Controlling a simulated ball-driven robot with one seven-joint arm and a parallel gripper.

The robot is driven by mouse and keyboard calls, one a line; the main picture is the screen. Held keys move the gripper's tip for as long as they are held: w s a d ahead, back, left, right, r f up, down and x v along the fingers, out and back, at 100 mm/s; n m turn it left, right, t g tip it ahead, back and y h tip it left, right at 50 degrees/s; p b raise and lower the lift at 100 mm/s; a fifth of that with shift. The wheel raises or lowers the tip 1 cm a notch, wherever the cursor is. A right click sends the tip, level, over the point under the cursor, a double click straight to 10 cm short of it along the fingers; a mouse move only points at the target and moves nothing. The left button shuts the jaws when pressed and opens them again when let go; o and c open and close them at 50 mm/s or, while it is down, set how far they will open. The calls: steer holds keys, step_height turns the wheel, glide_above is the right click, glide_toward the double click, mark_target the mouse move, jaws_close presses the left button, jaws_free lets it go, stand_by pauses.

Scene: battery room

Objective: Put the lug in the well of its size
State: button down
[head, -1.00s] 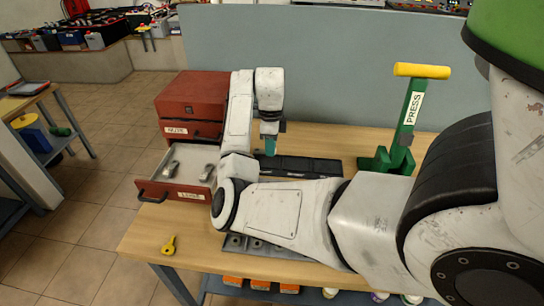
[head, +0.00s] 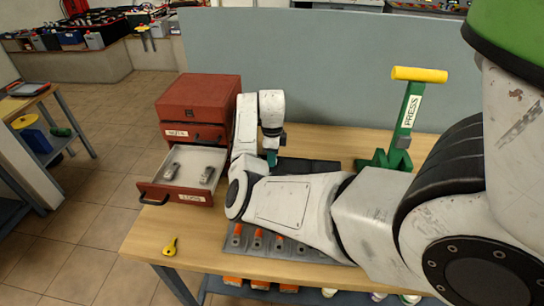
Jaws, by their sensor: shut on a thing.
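My gripper (head: 271,158), with teal fingers, is shut and points down over the back of the workbench, beside the black tray (head: 306,166). What it holds is too small and hidden to make out. Two grey metal lugs (head: 172,171) (head: 207,175) lie apart in the open drawer (head: 190,155) labelled LUGS, left of my gripper. A grey block with a row of wells (head: 268,243) lies at the bench's front edge, with several orange marks or pieces along it. My arm covers part of this block and of the black tray.
The red cabinet (head: 197,95) stands at the bench's left end. A green press (head: 402,130) with a yellow handle stands at the right. A yellow key-like piece (head: 170,246) lies on the front left corner. A grey panel (head: 330,70) closes off the back.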

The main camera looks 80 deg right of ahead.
steer(key=shift+f, duration=0.2)
steer(key=c, duration=1.3)
jaws_free()
steer(key=shift+r, duration=0.1)
step_height(320, 180, up, 12)
steer(key=shift+r+b, duration=0.2)
steer(key=shift+b, duration=0.65)
